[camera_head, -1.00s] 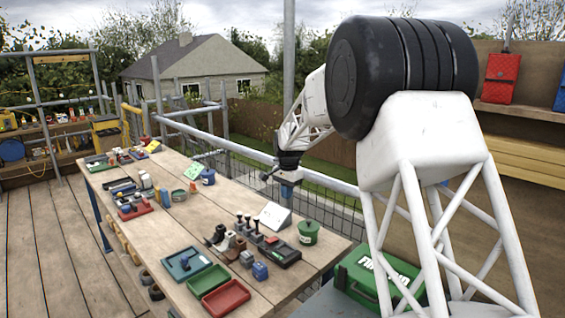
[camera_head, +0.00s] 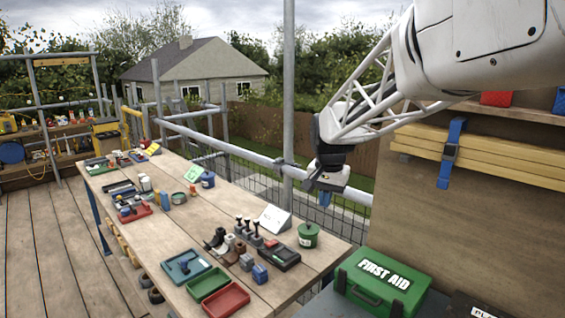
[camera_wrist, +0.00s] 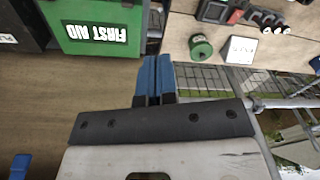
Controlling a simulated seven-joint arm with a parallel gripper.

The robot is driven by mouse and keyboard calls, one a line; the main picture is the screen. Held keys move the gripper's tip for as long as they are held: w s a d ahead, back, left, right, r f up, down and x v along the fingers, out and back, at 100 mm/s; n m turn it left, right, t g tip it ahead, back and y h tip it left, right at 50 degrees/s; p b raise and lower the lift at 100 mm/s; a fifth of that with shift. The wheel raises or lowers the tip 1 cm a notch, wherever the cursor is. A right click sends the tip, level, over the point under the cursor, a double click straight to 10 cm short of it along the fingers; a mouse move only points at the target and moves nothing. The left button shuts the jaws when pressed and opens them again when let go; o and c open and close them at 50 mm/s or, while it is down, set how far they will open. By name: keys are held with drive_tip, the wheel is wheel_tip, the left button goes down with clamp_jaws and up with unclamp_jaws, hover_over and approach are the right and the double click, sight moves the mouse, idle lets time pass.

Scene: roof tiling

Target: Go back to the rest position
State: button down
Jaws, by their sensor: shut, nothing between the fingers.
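My gripper (camera_head: 327,187) hangs at the end of my white lattice arm, in front of the scaffold rail and off the right side of the workbench. In the wrist view my gripper (camera_wrist: 158,75) shows two blue fingers side by side, shut with nothing between them. The wooden workbench (camera_head: 185,225) lies to its left and holds the tiling things. My gripper touches nothing that I can see.
A green first aid case (camera_head: 380,280) sits below and right of my gripper; it also shows in the wrist view (camera_wrist: 98,32). A grey rail (camera_head: 250,153) runs behind.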

drive_tip(key=s+d+f+n, duration=0.1)
drive_tip(key=s+d, duration=0.1)
drive_tip(key=s, duration=1)
drive_tip(key=s+d+f+n+t, duration=0.1)
drive_tip(key=s+d+f+n, duration=0.1)
drive_tip(key=s, duration=1)
drive_tip(key=s+d+f+n, duration=0.1)
drive_tip(key=s+d+f, duration=0.1)
drive_tip(key=s, duration=0.9)
drive_tip(key=shift+s+d+n+t, duration=0.3)
drive_tip(key=shift+s+d+n, duration=0.1)
drive_tip(key=shift+d, duration=0.25)
